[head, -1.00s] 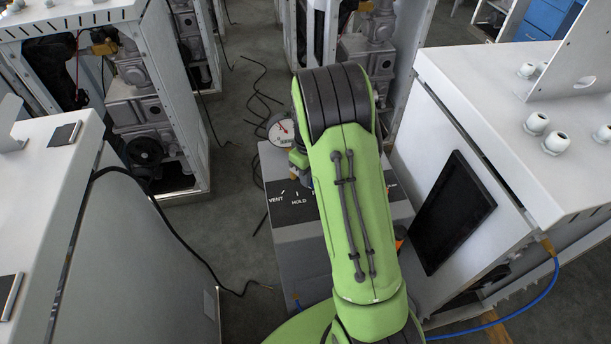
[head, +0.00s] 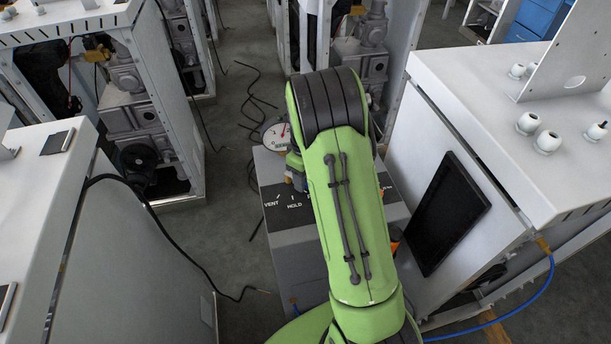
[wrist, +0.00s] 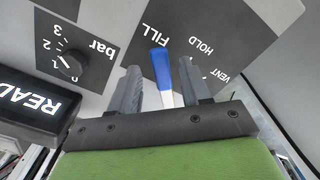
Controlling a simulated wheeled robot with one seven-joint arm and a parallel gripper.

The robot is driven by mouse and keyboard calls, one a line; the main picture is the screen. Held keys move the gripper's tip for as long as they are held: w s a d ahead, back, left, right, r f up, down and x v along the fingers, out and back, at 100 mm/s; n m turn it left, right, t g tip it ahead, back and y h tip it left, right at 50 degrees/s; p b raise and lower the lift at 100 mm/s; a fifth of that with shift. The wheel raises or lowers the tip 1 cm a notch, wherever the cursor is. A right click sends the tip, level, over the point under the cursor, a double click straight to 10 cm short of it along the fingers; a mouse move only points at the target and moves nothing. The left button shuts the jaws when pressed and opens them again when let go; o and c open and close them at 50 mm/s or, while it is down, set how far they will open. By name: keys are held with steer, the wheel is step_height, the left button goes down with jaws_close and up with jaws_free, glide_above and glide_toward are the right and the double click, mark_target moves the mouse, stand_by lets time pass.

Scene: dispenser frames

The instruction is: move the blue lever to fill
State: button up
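The blue lever (wrist: 162,69) shows in the wrist view, with a blue handle on a pale shaft. Its tip points at the FILL label (wrist: 155,36) on the dark label strip. The HOLD label (wrist: 201,46) and VENT label (wrist: 221,76) lie to the right. My gripper (wrist: 160,73) is open, with one dark finger on each side of the lever and a visible gap to both. The lever's base is hidden behind the gripper body. In the head view my green arm hides the lever and gripper; the grey dispenser panel (head: 291,215) shows beside it.
A bar knob (wrist: 68,65) and a lit READY display (wrist: 35,105) are left of the gripper in the wrist view. A round gauge (head: 277,136) stands behind the panel. White cabinets (head: 500,130) flank the arm, one with a black screen (head: 447,213). Cables lie on the floor.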

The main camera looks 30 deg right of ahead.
step_height(320, 180, up, 16)
steer(key=p, duration=0.3)
steer(key=shift+f, duration=0.15)
steer(key=shift+s, duration=0.1)
steer(key=s+a+r+m+t, duration=0.1)
steer(key=s+a+r+t, duration=0.1)
steer(key=s+a+r, duration=0.3)
steer(key=s+a+r+m+t, duration=0.1)
steer(key=s+a+m, duration=0.1)
steer(key=s, duration=0.7)
steer(key=s+a+r+m+t, duration=0.1)
steer(key=s+a, duration=0.3)
steer(key=s, duration=0.6)
steer(key=shift+s+r+m+t, duration=0.25)
steer(key=shift+r+m+t, duration=0.1)
steer(key=shift+m+t, duration=0.35)
